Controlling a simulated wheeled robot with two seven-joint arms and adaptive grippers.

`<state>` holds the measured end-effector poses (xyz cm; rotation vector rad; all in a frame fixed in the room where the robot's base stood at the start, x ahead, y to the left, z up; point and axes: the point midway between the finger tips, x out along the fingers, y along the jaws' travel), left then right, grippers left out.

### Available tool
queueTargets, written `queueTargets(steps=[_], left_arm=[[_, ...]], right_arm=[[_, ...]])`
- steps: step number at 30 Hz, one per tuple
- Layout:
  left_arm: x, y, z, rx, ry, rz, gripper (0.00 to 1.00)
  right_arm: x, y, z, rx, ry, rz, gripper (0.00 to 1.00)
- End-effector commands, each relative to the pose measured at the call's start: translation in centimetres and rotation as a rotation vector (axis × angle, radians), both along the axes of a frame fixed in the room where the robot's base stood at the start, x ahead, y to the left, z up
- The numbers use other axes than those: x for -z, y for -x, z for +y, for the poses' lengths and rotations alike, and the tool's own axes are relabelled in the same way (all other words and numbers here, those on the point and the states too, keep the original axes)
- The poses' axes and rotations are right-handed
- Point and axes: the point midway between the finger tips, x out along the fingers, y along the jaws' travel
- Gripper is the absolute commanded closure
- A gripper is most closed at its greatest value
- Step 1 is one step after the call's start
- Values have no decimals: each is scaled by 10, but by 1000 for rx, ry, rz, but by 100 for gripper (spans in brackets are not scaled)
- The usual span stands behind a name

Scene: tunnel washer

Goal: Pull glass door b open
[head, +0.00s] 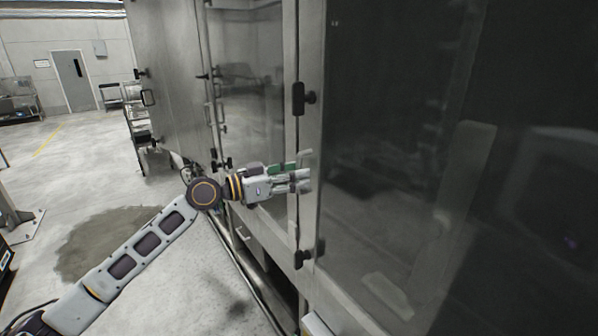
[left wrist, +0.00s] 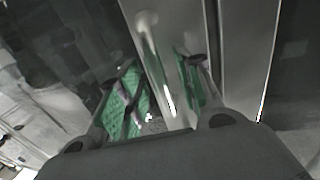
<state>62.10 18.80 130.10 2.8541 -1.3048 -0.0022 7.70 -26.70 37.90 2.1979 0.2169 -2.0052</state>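A large dark glass door (head: 400,130) fills the right of the head view and looks shut. No letter on it is readable, so I cannot tell if it is glass door b. A pale metal handle (head: 306,158) stands near its left edge. My left gripper (head: 302,178) is at this handle. In the left wrist view the handle (left wrist: 152,62) runs between the two green-padded fingers of my left gripper (left wrist: 160,95). The fingers are apart, with gaps visible beside the handle. My right gripper is not in view.
Black latch-like fittings (head: 300,98) sit on the frame above and below the handle. Another glass door (head: 250,80) with its own handle is farther left. Metal racks (head: 138,125) stand beyond. The concrete floor (head: 120,210) at left is open.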

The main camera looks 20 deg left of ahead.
Motion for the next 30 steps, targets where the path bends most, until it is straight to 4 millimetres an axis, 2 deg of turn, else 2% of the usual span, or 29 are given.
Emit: queueTargets(steps=[6, 16, 24, 30], left_arm=[[-1, -5, -7, 2, 0, 0, 65], [0, -6, -8, 1, -1, -1, 65], [0, -6, -8, 1, -1, -1, 98], [0, -6, -8, 1, -1, -1, 100]], right_arm=[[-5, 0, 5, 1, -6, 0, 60], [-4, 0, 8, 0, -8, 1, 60], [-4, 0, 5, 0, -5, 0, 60], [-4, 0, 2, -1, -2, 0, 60]])
